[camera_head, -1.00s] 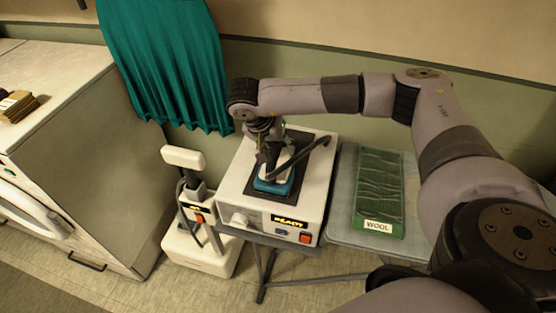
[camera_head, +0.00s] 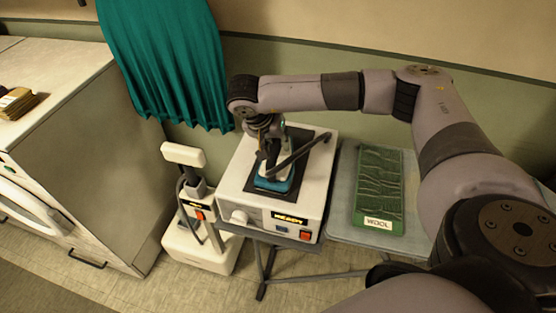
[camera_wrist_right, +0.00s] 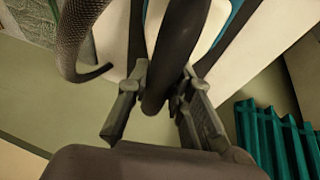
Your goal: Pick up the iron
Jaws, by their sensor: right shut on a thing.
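The iron (camera_head: 273,184) has a teal lower part, a white body and a dark handle. It is on or just above the dark plate (camera_head: 316,146) on top of the white station; I cannot tell if it touches. My right gripper (camera_head: 264,157) reaches down from above and is shut on the iron's dark handle. In the right wrist view the dark handle (camera_wrist_right: 172,55) runs between the two fingers of my right gripper (camera_wrist_right: 160,104), with the white body behind it. The gripper and handle partly hide the iron. My left gripper is out of view.
The white station (camera_head: 236,183) has a lit display and red switch. A green board labelled WOOL (camera_head: 380,185) lies on the grey ironing board (camera_head: 343,213) to its right. A white upright device (camera_head: 184,157) stands left on the floor. A teal curtain (camera_head: 170,60) hangs behind.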

